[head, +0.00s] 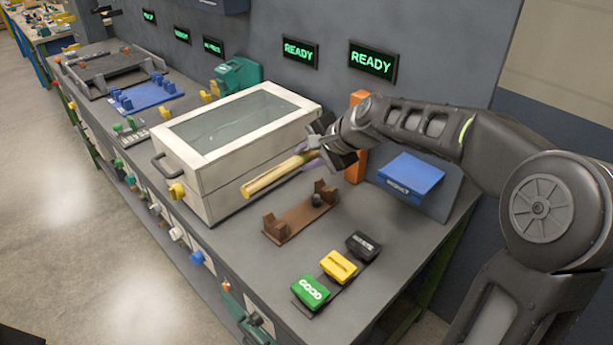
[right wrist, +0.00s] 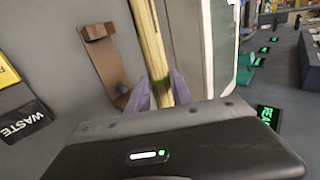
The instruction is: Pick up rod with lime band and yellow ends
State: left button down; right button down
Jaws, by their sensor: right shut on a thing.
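The rod (head: 272,177) is pale yellow wood and is held up in the air, tilted, above the bench between the white box and the brown cradle. In the right wrist view the rod (right wrist: 152,42) runs up and away from the fingers, with a green band showing close to the fingertips. My right gripper (head: 316,156) is shut on the rod near its far end, its purple fingers on either side of it (right wrist: 163,93). The rod's end beyond the fingers is hidden. My left gripper is not in view.
A brown two-post cradle (head: 300,219) lies below the rod. The white glass-topped box (head: 185,162) stands close on the left. Green (head: 310,291), yellow (head: 339,266) and black (head: 363,245) blocks sit in front; a blue block (head: 411,174) and an orange post (head: 356,166) are to the right.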

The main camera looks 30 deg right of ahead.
aim_at(297, 165)
notch_tip(297, 165, up, 5)
dwell(1.0)
jog(key=shift+w+d+m, duration=0.2)
jog(key=shift+w+m, duration=0.05)
jog(key=shift+m, duration=0.05)
jog(key=shift+m+h, duration=0.4)
jog(key=shift+m, duration=0.1)
jog(key=a+f, duration=0.1)
jog(key=s+a+f, duration=0.1)
jog(key=f, duration=0.1)
jog(key=s+a+f, duration=0.1)
jog(key=f, duration=0.1)
jog(key=shift+f, duration=0.15)
jog(key=s+a+f+n, duration=0.1)
jog(key=s+a+f, duration=0.4)
jog(key=s+a, duration=0.2)
jog(key=shift+s+a+f, duration=0.25)
jog(key=shift+s, duration=0.1)
